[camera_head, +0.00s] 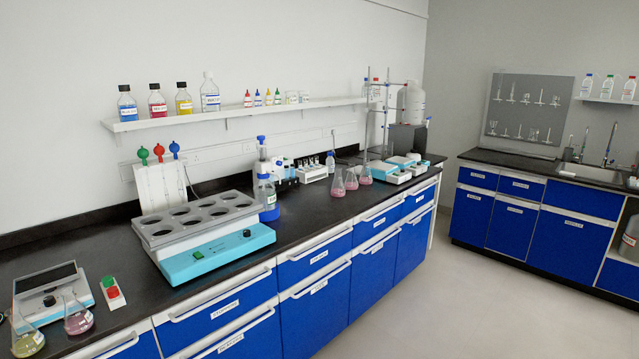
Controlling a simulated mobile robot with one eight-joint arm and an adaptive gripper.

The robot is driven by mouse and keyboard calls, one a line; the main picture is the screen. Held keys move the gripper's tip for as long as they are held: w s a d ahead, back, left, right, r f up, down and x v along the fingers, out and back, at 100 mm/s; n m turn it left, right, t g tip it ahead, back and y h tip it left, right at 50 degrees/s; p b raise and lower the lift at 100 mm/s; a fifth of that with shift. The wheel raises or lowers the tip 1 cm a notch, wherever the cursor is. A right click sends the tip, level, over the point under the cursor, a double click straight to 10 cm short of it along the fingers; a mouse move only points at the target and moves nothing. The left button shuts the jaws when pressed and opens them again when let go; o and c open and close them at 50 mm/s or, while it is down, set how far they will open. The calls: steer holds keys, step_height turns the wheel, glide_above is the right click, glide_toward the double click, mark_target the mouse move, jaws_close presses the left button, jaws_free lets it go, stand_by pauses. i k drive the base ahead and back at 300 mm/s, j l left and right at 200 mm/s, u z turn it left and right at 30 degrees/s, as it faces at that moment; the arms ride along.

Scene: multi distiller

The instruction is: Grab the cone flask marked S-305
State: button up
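Several cone flasks stand upright on the black bench. At the near left are a flask with yellow liquid (29,342) and a flask with mauve liquid (78,320), each with a small pale label. Farther along, near the front edge, three flasks with pinkish liquid stand close together: the left pink flask (338,187), the middle pink flask (351,182) and the right pink flask (365,177). The labels are too small to read, so I cannot tell which is S-305. My gripper is not in view.
A multi-hole heating bath (222,262) fills the bench between the flask groups. A balance (45,285) and a red-green block (112,292) sit beside the near flasks. A blue-capped apparatus (266,190) and stirrers (392,172) stand farther along. The floor (430,300) is clear.

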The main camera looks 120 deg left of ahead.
mark_target(350, 182)
steer(key=u, duration=0.45)
steer(key=j+u, duration=0.1)
steer(key=u, duration=1.6)
steer(key=i+u, duration=0.1)
steer(key=u, duration=0.3)
steer(key=i+u, duration=0.35)
steer(key=i, duration=4.05)
steer(key=i+z, duration=0.1)
steer(key=i, duration=1)
steer(key=i+j, duration=0.2)
steer(key=i, duration=0.95)
steer(key=i+z, duration=0.1)
steer(key=z, duration=0.8)
steer(key=i+j+z, duration=0.1)
steer(key=z, duration=0.4)
steer(key=i+j+z, duration=0.1)
steer(key=z, duration=0.35)
steer(key=j+z, duration=0.15)
steer(key=z, duration=5.9)
steer(key=k, duration=0.05)
